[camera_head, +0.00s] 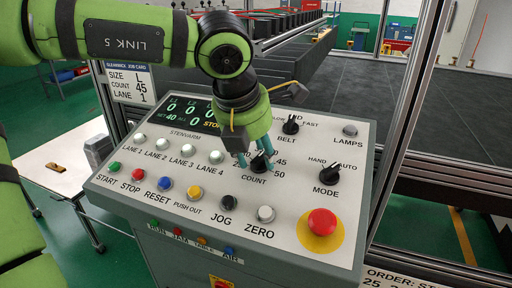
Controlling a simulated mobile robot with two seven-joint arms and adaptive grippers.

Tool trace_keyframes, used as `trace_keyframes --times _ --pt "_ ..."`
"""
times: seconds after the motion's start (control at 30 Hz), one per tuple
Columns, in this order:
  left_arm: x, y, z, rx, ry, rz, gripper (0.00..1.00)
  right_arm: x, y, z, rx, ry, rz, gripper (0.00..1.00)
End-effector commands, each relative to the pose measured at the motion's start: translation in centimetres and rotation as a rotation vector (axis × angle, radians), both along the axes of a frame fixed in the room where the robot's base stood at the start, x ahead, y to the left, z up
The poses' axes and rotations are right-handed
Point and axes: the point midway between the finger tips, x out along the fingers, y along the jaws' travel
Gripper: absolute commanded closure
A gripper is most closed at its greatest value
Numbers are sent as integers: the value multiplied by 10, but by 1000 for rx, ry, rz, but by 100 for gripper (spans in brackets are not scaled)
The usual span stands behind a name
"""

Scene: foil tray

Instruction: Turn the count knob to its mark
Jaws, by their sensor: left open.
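The count knob (258,166) is a small black knob on the sloping grey control panel (120,185), above its COUNT label. The job card (128,84) reads size L, count 45, lane 1. The display (180,112) seems to read SET 40. My right gripper is out of view.
The belt knob (290,125) is close behind, and the mode knob (329,174) is to the right. A red mushroom button (322,222) on yellow is front right. Jog (228,202) and zero (266,213) buttons lie just in front. A metal post rises behind the panel's right side.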

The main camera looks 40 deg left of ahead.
Motion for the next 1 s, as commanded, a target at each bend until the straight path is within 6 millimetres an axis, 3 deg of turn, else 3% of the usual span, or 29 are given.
trace_keyframes --times 0.17,0.2,0.3,0.67,1.0 --pt "0 0 -1 0 0 0 56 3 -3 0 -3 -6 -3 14" --pt "0 0 -1 0 0 0 60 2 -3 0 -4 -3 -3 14" --pt "0 0 -1 0 0 0 100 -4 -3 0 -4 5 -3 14" --pt "0 0 -1 5 1 -16 100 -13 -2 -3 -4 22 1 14" --pt "1 0 -2 54 12 -186 100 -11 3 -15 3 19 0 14"
